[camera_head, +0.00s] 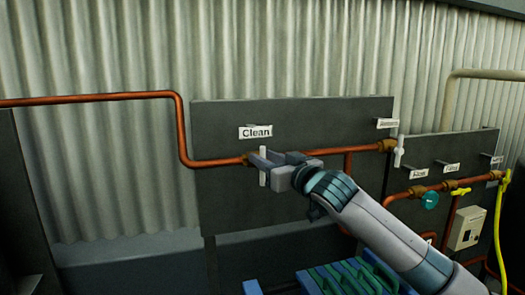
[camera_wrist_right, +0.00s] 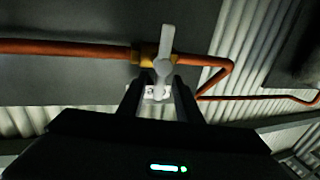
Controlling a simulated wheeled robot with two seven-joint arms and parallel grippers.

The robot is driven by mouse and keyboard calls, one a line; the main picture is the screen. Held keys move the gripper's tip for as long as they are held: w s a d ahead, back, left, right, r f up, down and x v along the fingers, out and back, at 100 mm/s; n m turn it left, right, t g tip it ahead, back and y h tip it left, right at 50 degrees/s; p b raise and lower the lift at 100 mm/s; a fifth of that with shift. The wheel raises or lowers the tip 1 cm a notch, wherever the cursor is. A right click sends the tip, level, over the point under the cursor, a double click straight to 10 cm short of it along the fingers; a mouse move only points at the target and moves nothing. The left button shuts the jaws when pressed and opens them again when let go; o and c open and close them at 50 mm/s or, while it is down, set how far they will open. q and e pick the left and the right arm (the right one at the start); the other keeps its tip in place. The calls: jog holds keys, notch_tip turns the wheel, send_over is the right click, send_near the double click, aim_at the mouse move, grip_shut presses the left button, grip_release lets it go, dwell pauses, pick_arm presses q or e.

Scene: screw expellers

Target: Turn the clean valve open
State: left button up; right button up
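The clean valve has a white lever handle (camera_head: 263,165) that stands nearly upright, across the copper pipe, below the "Clean" label (camera_head: 256,132). My right gripper (camera_head: 267,158) reaches in from the right at the handle. In the right wrist view the handle (camera_wrist_right: 164,55) rises from the brass valve body (camera_wrist_right: 147,56), slightly tilted. Its near end lies between the two dark fingertips of the right gripper (camera_wrist_right: 160,84). The fingers stand apart with some gap around the handle; contact is not clear. My left gripper is not in view.
The copper pipe (camera_head: 120,97) runs along a dark grey panel (camera_head: 320,120). To the right are another white-handled valve (camera_head: 399,151), a teal round valve (camera_head: 430,201), a yellow-handled valve (camera_head: 460,191), a switch box (camera_head: 466,229) and a yellow hose (camera_head: 500,235). Blue and green slats (camera_head: 345,277) lie below.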

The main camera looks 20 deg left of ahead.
jog(key=shift+x, duration=0.8)
jog(key=shift+c, duration=0.6)
grip_shut()
